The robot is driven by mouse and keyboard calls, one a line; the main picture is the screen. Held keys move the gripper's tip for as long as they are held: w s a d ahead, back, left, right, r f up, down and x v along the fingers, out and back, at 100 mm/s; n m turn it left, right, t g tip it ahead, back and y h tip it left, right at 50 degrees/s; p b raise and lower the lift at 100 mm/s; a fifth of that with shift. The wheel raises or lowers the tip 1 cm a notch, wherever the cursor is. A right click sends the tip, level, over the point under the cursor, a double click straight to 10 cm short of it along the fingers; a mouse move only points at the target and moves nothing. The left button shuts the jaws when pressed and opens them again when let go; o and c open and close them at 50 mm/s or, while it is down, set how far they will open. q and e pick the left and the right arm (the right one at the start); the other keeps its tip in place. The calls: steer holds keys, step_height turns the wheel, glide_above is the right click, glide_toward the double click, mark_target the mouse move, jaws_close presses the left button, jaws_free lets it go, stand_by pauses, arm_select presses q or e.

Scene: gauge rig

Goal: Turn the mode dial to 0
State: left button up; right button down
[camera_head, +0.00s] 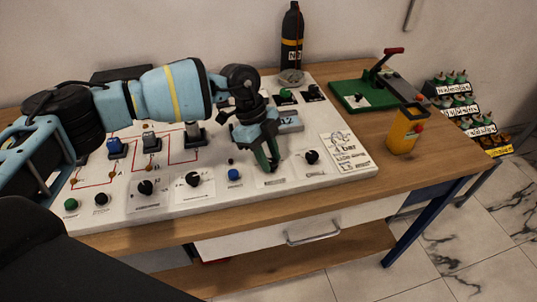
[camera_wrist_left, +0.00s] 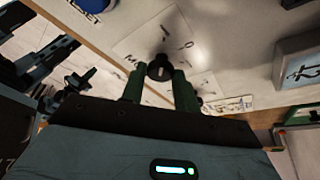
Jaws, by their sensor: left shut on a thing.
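The mode dial (camera_wrist_left: 160,67) is a small black knob on a white label plate with printed marks, seen in the left wrist view. Its pointer direction is too small to tell. My left gripper (camera_wrist_left: 158,88) has its two green fingers on either side of the knob, shut on it. In the head view my left gripper (camera_head: 269,163) reaches down to the front right part of the white panel (camera_head: 225,208). There its fingers and wrist hide the dial.
Other black knobs (camera_head: 311,156) and a blue button (camera_head: 234,174) sit close by on the panel. A small display (camera_head: 289,122) is behind the gripper. A yellow device (camera_head: 405,129) and a green-based lever rig (camera_head: 377,88) stand to the right on the wooden table (camera_head: 440,150).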

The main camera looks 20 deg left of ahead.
arm_select(q)
steer(key=shift+d+r+m+g+p, duration=0.1)
steer(key=shift+m+g+p, duration=0.25)
steer(key=shift+m, duration=0.75)
steer(key=shift+w+m+g+y, duration=0.15)
steer(key=shift+m+g+y, duration=0.2)
steer(key=shift+m, duration=0.45)
steer(key=shift+d+m, duration=0.1)
steer(key=shift+m, duration=0.7)
steer(key=m+g+y, duration=0.1)
steer(key=m, duration=0.1)
steer(key=shift+m, duration=0.4)
steer(key=shift+w+m+y, duration=0.1)
steer(key=shift+m+y, duration=0.15)
steer(key=shift+m, duration=0.25)
arm_select(e)
steer(key=shift+w+r, duration=0.3)
steer(key=shift+w, duration=0.1)
arm_select(q)
steer(key=o, duration=1)
steer(key=shift+c, duration=0.2)
arm_select(e)
steer(key=shift+s+f, duration=0.1)
steer(key=shift+f, duration=0.05)
